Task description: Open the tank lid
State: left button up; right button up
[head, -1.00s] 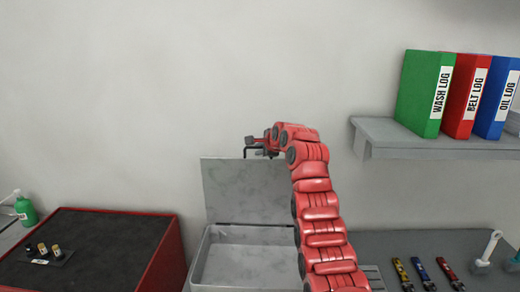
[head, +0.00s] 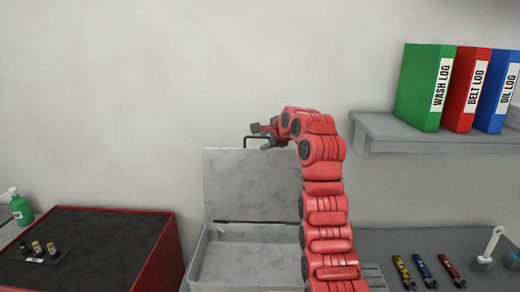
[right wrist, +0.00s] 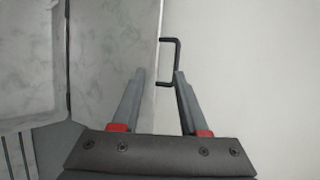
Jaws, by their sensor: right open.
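The grey tank (head: 245,262) stands low in the middle of the head view. Its lid (head: 250,185) stands upright along the back edge, so the tank is open and its inside shows. A black handle (head: 250,138) sits on the lid's top edge. My right gripper (head: 262,136) is open beside the handle, at the lid's top. In the right wrist view the lid (right wrist: 110,50) is on the left, and the handle (right wrist: 178,60) lies just beyond and between the open fingertips (right wrist: 160,75). Whether the fingers touch it I cannot tell. My left gripper is not in view.
A shelf (head: 400,140) with log binders (head: 425,88) is at right. Coloured tools (head: 423,270) lie on the counter below.

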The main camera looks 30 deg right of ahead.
jog(key=b+v, duration=0.4)
jog(key=v, duration=0.7)
jog(key=shift+r, duration=0.15)
jog(key=shift+a, duration=0.15)
